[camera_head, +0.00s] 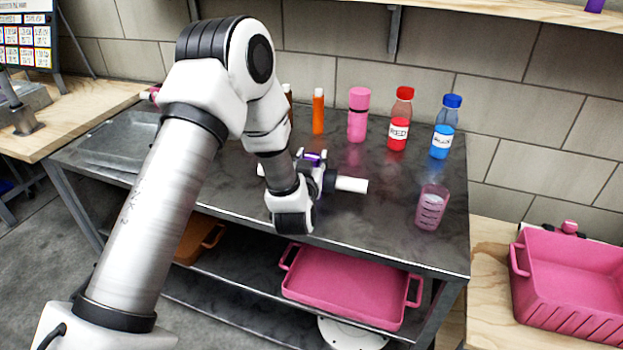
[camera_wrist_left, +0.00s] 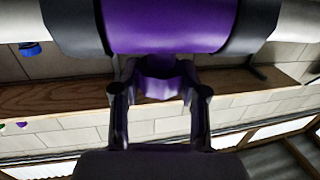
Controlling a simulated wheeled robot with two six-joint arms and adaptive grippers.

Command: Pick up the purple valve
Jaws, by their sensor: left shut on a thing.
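The purple valve (camera_head: 314,156) is mostly hidden by my left arm in the head view. A white pipe end sticks out to its right and a short white piece shows at its left. In the left wrist view the purple valve (camera_wrist_left: 168,25) fills the top, with dark collars and white pipe ends on both sides. My left gripper (camera_head: 312,173) is at the valve over the dark table. In the left wrist view its fingers (camera_wrist_left: 159,80) are shut on the narrow purple part below the body. My right gripper is not in view.
A pink tray (camera_head: 345,287) lies on the lower shelf. A pink bin (camera_head: 570,285) is right.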

